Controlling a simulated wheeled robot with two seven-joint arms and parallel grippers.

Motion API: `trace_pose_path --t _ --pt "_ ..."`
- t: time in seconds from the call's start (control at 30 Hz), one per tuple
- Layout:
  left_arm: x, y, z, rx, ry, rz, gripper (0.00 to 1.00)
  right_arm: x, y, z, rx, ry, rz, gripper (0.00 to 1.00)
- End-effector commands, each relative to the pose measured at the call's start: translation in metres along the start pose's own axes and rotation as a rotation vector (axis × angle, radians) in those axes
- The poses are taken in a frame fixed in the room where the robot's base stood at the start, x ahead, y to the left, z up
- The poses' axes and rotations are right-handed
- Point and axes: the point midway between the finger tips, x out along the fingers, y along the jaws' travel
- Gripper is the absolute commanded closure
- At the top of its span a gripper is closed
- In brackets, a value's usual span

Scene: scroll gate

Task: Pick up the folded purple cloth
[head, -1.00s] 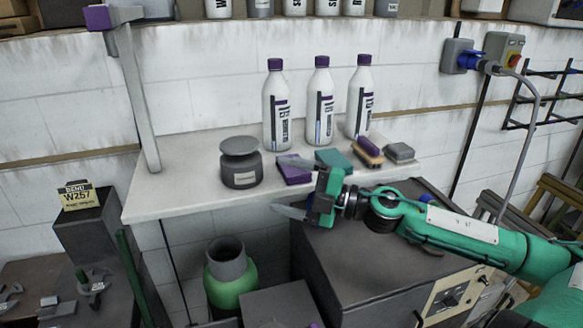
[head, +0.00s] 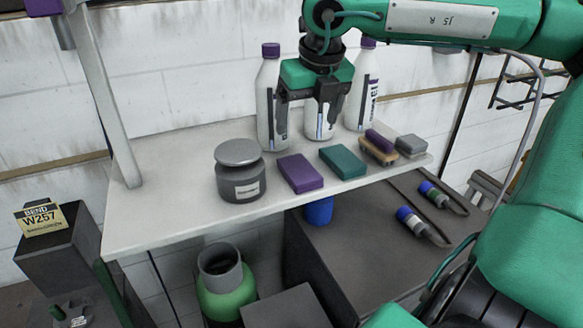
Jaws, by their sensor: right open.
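The folded purple cloth (head: 300,173) lies flat on the white shelf (head: 160,218), between a dark grey lidded jar and a folded teal cloth (head: 343,161). My right gripper (head: 307,132) is open and empty, with its fingers pointing down. It hangs in front of the white bottles, above and slightly right of the purple cloth in the picture, apart from it. My left gripper is out of view.
The grey jar (head: 239,172) stands close left of the purple cloth. White bottles (head: 268,105) stand behind. A purple-topped brush (head: 379,146) and a grey block (head: 411,146) lie to the right. The shelf's left part is clear.

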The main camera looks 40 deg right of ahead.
Motion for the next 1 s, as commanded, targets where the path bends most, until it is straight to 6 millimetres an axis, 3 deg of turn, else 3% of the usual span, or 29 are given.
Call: trace_pose_path --t 0.4,0.67,1.0 --pt "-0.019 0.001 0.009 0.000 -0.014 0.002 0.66 0.069 -0.001 0.000 0.000 0.006 -0.006 0.16" --pt "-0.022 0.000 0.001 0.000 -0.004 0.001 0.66 0.083 -0.001 0.000 0.000 0.004 -0.004 0.16" --pt "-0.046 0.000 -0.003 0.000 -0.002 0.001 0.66 0.111 -0.003 0.003 0.000 0.007 -0.005 0.16"
